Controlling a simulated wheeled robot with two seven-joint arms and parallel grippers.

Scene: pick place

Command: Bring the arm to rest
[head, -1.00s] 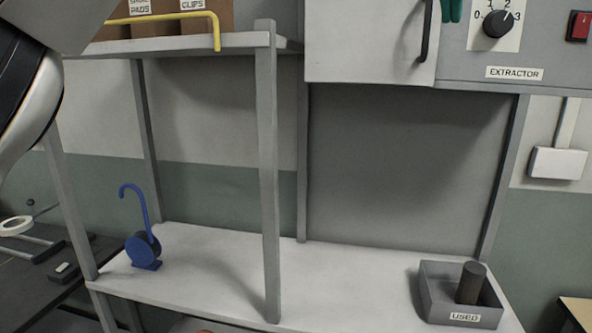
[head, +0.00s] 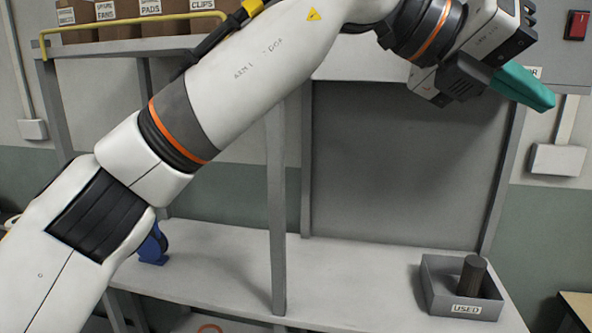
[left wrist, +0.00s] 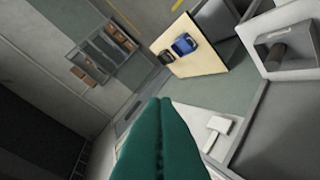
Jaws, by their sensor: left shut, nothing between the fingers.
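My left arm reaches across the head view from lower left to upper right. My left gripper (head: 527,87) has green fingers and is at the upper right, in front of the grey cabinet. Its fingers are shut together with nothing between them. In the left wrist view the green fingers (left wrist: 160,140) lie side by side at the bottom, touching no object. My right gripper is not in view.
A grey box labelled USED (head: 466,309) holds a dark cylinder (head: 471,277) on the white bench (head: 350,265), below my gripper. A blue hooked item (head: 155,248) is partly hidden by my arm. Labelled boxes (head: 122,10) stand on the upper shelf. A grey post (head: 276,200) rises from the bench.

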